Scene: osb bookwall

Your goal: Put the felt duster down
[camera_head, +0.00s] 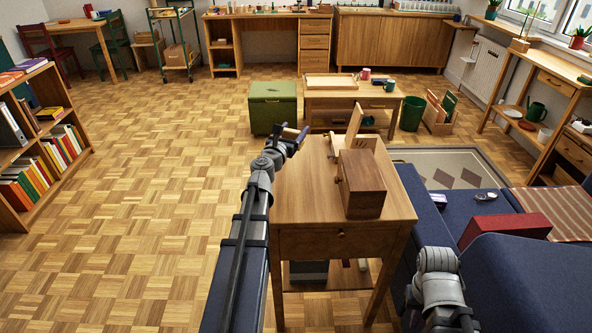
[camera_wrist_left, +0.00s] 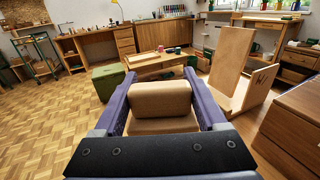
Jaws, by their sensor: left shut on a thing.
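The felt duster (camera_wrist_left: 161,104) is a tan block with a brown upper part, held between the purple fingers of my left gripper (camera_wrist_left: 163,100) in the left wrist view. In the head view my left gripper (camera_head: 295,136) is shut above the far left edge of the small wooden table (camera_head: 300,209). The duster is hard to make out there. My right arm shows at the lower right, but its gripper is out of view.
A dark wooden box (camera_head: 361,184) stands on the table's right side, with an upright light wooden piece (camera_head: 354,128) behind it. The table's left and front top is bare. A green chest (camera_head: 272,107) stands beyond, and a blue sofa (camera_head: 530,270) is at the right.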

